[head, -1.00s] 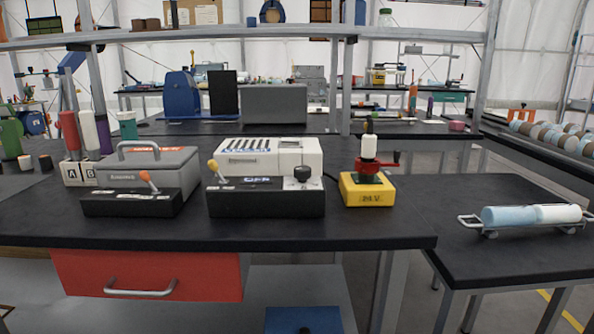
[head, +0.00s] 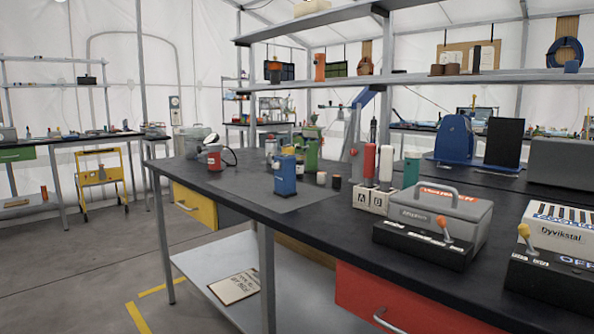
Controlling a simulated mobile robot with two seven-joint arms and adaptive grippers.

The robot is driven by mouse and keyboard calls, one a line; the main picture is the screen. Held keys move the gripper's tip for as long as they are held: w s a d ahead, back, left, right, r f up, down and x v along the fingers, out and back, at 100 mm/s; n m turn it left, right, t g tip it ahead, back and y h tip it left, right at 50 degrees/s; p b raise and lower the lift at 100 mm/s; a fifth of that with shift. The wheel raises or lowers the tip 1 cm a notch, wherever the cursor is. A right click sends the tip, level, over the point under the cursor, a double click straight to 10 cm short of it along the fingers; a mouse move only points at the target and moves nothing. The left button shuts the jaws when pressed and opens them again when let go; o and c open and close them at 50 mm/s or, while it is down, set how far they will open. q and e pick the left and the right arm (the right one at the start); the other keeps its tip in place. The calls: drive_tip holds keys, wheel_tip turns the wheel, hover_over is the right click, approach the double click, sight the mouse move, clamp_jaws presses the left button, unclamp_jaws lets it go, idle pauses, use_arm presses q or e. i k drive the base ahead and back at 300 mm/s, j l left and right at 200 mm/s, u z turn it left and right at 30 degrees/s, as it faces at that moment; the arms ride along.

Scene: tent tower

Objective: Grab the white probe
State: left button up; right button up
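A white probe (head: 386,163) stands upright in a white rack (head: 372,200) marked A and B on the black workbench. A red probe (head: 369,162) stands upright beside it on the left. A teal cylinder (head: 411,170) stands to the right of the white probe, behind the grey case. The lower end of the white probe is hidden in the rack. Neither of my grippers is in view.
A grey case (head: 438,218) with a handle and a black lever box (head: 422,242) stand right of the rack. A blue device (head: 285,175) and small dark cylinders stand to the left. Shelves (head: 400,80) hang above the bench. Open floor lies at the left.

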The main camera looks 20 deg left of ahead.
sight(387, 153)
drive_tip(key=u, duration=0.2)
drive_tip(key=z, duration=0.45)
drive_tip(key=i+j+z, duration=0.1)
drive_tip(key=z, duration=0.4)
drive_tip(key=j+z, duration=0.25)
drive_tip(key=z, duration=0.25)
drive_tip(key=j+z, duration=0.25)
drive_tip(key=z, duration=0.25)
drive_tip(key=j+z, duration=0.2)
drive_tip(key=j, duration=0.15)
drive_tip(key=k+j+z, duration=0.2)
drive_tip(key=j, duration=0.15)
drive_tip(key=j+z, duration=0.25)
drive_tip(key=j, duration=0.15)
